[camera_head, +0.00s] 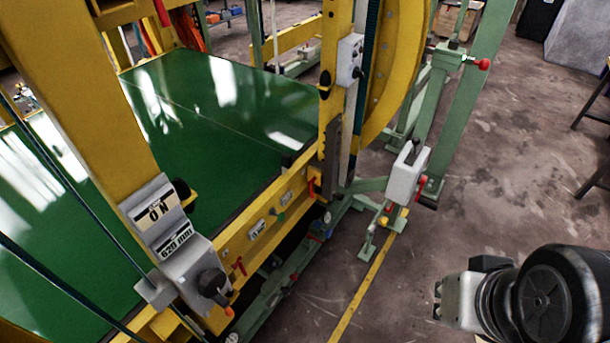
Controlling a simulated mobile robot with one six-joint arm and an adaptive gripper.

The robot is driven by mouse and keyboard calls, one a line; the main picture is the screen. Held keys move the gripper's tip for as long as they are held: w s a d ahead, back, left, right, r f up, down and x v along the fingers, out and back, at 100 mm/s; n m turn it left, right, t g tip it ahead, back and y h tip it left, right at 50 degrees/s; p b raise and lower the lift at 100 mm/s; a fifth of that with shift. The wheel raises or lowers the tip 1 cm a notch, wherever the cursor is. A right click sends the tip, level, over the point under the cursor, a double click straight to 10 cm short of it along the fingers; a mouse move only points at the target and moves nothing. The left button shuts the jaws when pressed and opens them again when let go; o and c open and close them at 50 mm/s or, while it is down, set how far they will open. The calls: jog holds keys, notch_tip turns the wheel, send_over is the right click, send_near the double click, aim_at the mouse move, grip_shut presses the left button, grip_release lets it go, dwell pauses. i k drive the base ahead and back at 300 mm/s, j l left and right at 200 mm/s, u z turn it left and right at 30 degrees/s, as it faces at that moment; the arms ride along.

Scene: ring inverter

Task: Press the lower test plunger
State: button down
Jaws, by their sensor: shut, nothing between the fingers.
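A grey box (186,262) on the yellow frame at the lower left has two label plates, "0 N" (158,208) and "620 mm" (177,240). A black knob-like part (212,283) sticks out at its lower right, and another dark rounded part (181,188) sits by its upper edge. No label names the lower test plunger, so I cannot tell which part it is. My arm (545,300) shows at the lower right, well apart from the grey box. Its fingers are not visible.
A green panel (215,125) lies inside the yellow frame. A white box (348,60) is on the yellow post, and another white box (408,175) is on a green stand. The concrete floor (500,150) at the right is mostly clear, with a yellow strip (365,290).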

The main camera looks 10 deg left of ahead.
aim_at(281, 216)
jog(key=i+j, duration=0.2)
jog(key=j, duration=0.15)
jog(key=i+j, duration=0.2)
jog(key=j, duration=0.15)
jog(key=i+j, duration=0.2)
jog(key=j, duration=0.2)
jog(key=i+l+z, duration=0.05)
